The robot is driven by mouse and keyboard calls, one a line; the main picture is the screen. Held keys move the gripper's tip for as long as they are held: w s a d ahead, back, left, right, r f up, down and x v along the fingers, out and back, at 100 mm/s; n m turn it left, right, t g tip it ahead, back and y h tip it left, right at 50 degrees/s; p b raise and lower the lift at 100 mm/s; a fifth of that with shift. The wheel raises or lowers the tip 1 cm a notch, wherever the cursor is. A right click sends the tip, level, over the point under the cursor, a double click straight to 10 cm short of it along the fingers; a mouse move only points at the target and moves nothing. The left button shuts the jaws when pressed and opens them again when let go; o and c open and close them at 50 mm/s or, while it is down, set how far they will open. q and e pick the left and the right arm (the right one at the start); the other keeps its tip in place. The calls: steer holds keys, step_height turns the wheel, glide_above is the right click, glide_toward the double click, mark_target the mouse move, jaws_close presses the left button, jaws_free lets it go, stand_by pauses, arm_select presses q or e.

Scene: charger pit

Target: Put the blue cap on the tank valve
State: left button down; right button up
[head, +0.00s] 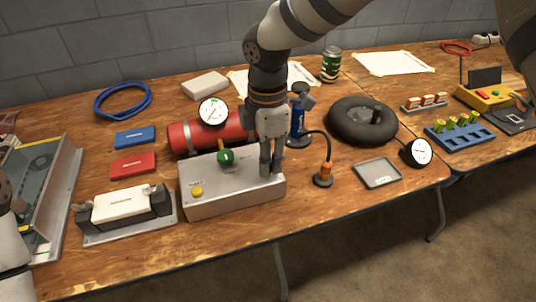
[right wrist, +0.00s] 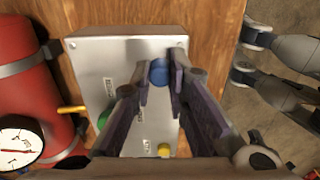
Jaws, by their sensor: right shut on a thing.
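My right gripper (head: 270,170) points down at the right end of a grey metal box (head: 235,196). In the right wrist view its fingers (right wrist: 160,84) are shut on the round blue cap (right wrist: 159,71), which sits at or just above the box top; I cannot tell if they touch. The head view hides the cap behind the fingers. The red tank (head: 182,137) lies behind the box, with a dial gauge (head: 213,111) on it. My left gripper is out of view.
A green cap (head: 226,157) and a yellow cap (head: 196,192) are on the box. A blue hand pump (head: 298,112), an orange-tipped hose end (head: 323,179) and a black tyre (head: 362,121) stand to the right. A white device (head: 124,203) sits left. The front table strip is clear.

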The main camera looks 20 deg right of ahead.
steer(key=shift+f, duration=0.3)
steer(key=o, duration=0.8)
step_height(320, 180, up, 12)
steer(key=shift+w+r, duration=0.1)
